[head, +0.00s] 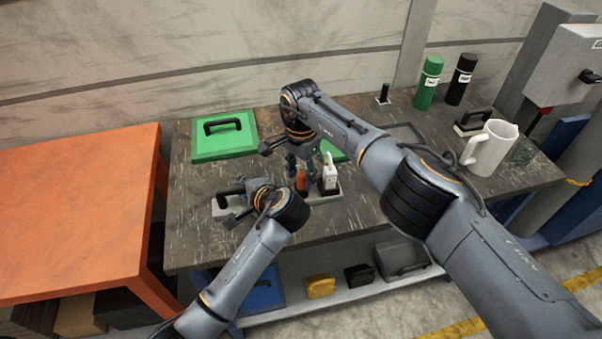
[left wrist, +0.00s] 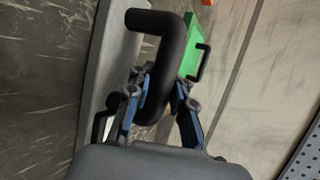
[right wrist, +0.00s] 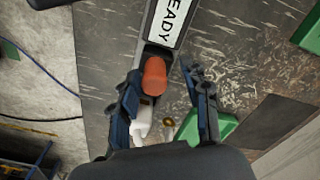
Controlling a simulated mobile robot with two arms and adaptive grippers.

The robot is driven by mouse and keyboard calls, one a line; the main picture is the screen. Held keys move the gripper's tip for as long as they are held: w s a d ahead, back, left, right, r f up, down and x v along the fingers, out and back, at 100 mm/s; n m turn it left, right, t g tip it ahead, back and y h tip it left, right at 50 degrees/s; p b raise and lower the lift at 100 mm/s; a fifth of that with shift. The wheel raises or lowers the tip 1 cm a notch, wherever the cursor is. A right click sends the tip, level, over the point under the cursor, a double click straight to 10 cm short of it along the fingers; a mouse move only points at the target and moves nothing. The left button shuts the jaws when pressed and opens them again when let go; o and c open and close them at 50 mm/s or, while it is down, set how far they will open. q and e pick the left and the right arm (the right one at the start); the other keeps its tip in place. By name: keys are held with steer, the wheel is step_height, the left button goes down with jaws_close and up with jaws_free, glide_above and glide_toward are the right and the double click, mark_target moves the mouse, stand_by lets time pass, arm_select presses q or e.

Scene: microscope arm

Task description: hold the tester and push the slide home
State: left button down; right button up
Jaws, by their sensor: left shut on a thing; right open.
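The tester is a long grey body (head: 325,197) with a black handle (head: 233,189) at its left end and a "READY" label (right wrist: 172,22) in the right wrist view. My left gripper (head: 236,207) is shut on the black handle, which passes between its blue fingers in the left wrist view (left wrist: 155,24). An orange block (head: 302,181), which looks like the slide, stands near a white part (head: 329,172). My right gripper (right wrist: 163,100) is open above the tester. In its wrist view the orange block (right wrist: 154,76) lies between the fingers, closer to the left one; contact cannot be told.
A green case (head: 223,146) lies at the back left. A white mug (head: 490,148), a green bottle (head: 428,84) and a black bottle (head: 460,80) stand at the right. An orange table (head: 75,205) adjoins on the left. The front right tabletop is clear.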

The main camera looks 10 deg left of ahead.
arm_select(q)
steer(key=shift+d+r, duration=0.1)
arm_select(e)
jaws_close()
steer(key=shift+w+d, duration=0.3)
steer(key=shift+d, duration=0.4)
steer(key=shift+w+d, duration=0.25)
steer(key=shift+d, duration=0.4)
jaws_free()
steer(key=shift+a, duration=0.1)
steer(key=shift+r, duration=0.1)
step_height(320, 180, up, 12)
